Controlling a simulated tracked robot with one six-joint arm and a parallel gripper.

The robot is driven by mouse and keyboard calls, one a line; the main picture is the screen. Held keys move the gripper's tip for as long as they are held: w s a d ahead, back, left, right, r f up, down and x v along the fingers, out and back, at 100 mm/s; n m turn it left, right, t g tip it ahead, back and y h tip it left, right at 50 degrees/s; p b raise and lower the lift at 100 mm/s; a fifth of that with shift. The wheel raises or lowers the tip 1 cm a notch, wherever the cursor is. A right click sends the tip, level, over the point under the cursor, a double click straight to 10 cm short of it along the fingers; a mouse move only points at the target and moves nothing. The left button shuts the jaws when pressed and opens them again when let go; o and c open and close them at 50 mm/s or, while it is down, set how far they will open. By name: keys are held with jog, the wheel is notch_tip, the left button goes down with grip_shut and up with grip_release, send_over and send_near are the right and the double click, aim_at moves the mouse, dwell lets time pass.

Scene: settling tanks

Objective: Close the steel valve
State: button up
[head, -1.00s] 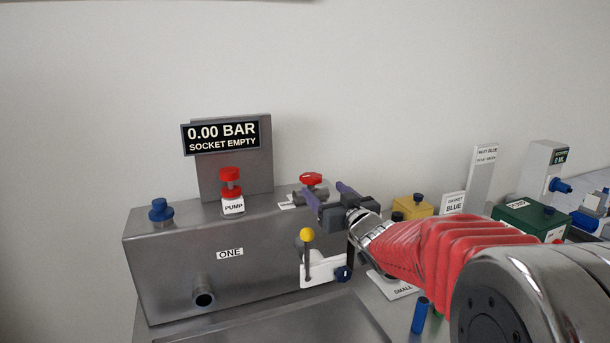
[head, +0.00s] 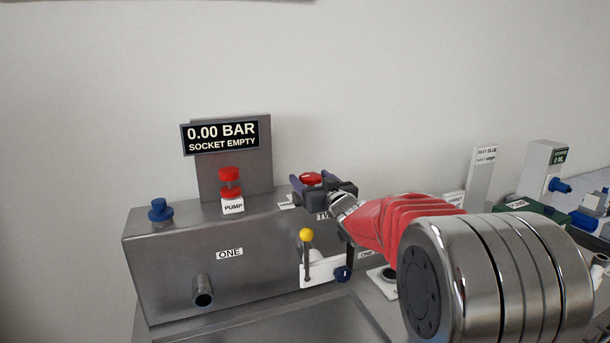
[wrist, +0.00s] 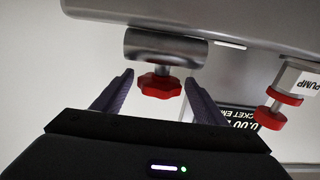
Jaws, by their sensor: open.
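The steel valve has a red lobed handle (head: 310,179) and sits on top of the steel tank at its right end. In the wrist view its grey cylindrical body (wrist: 165,47) and red handle (wrist: 160,86) show clearly. My gripper (head: 307,187) is open, with purple fingers. In the wrist view the handle lies between the two fingers (wrist: 158,77), with a gap on each side. In the head view my gripper hides most of the valve body.
The steel tank marked ONE (head: 229,271) carries a red PUMP button (head: 230,182), a blue cap (head: 160,210) and a display (head: 221,137) reading 0.00 BAR, SOCKET EMPTY. A yellow-knobbed lever (head: 306,236) stands in front. Labelled boxes and posts stand at the right.

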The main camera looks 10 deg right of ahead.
aim_at(305, 174)
jog(key=shift+w+a, duration=0.25)
jog(key=shift+w, duration=0.9)
jog(key=shift+w+a, duration=0.2)
jog(key=shift+w, duration=0.9)
jog(key=shift+c, duration=0.6)
jog(key=c, duration=0.9)
